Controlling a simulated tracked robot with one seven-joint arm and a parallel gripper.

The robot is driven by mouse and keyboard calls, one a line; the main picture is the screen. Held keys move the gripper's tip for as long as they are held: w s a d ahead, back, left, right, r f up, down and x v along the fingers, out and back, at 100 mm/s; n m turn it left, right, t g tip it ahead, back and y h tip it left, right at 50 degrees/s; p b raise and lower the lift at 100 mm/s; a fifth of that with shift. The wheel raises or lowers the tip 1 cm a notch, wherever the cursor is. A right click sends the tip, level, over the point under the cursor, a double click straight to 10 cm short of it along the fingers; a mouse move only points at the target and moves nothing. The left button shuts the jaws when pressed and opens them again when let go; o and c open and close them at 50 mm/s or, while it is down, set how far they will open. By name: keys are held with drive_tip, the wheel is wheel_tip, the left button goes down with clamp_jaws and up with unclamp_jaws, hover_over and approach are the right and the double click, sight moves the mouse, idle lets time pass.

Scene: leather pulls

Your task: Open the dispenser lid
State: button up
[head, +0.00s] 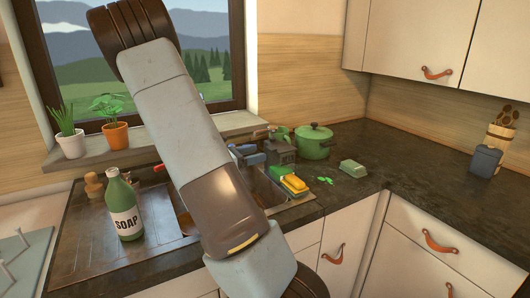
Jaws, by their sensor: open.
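No dispenser lid can be made out for certain. A green soap bottle (124,209) with a white label stands upright on the drainboard at the left. My arm crosses the middle of the head view and hides part of the sink. I cannot make out my gripper; the far end of the arm is hidden.
A yellow sponge (294,184) lies at the sink's right edge. A green pot (314,142) and a small green dish (353,168) stand on the dark counter (420,180). A blue-grey container (485,161) is at the right. Potted plants (115,135) line the sill.

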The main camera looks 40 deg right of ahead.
sight(268, 150)
drive_tip(key=shift+x, duration=2.25)
drive_tip(key=shift+c, duration=0.4)
clamp_jaws()
